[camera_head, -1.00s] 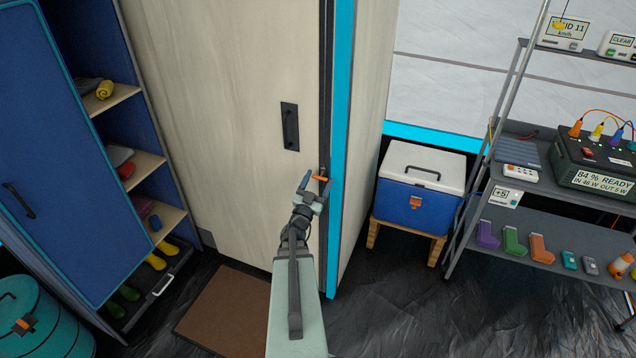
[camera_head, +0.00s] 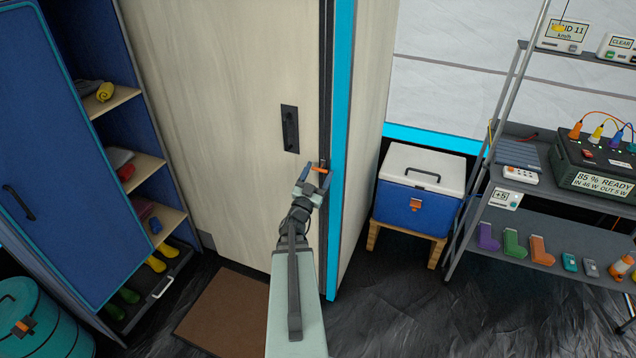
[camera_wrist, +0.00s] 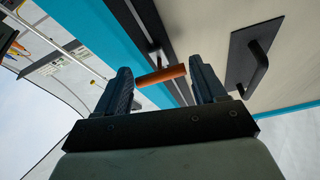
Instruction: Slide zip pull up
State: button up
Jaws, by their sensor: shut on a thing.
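The orange zip pull (camera_head: 320,170) is on the dark vertical zip track (camera_head: 325,85) along the right edge of the pale door panel. My gripper (camera_head: 318,168) is shut on it, with one finger on each side. In the wrist view the orange pull (camera_wrist: 160,75) lies crosswise between the two dark fingertips (camera_wrist: 165,78), in line with their tips. A dark slider piece joins the pull to the track just behind it.
A black handle (camera_head: 290,128) stands out from the panel, left of and above my gripper. A cyan strip (camera_head: 341,110) runs beside the track. A blue cooler (camera_head: 411,207) and a shelf rack stand right; a blue locker (camera_head: 55,150) stands left.

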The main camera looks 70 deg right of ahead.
notch_tip(320, 180, up, 36)
jog(key=shift+r, duration=0.1)
dwell(0.5)
jog(key=shift+d+r, duration=0.1)
jog(key=o, duration=1.3)
jog(key=shift+r, duration=4.95)
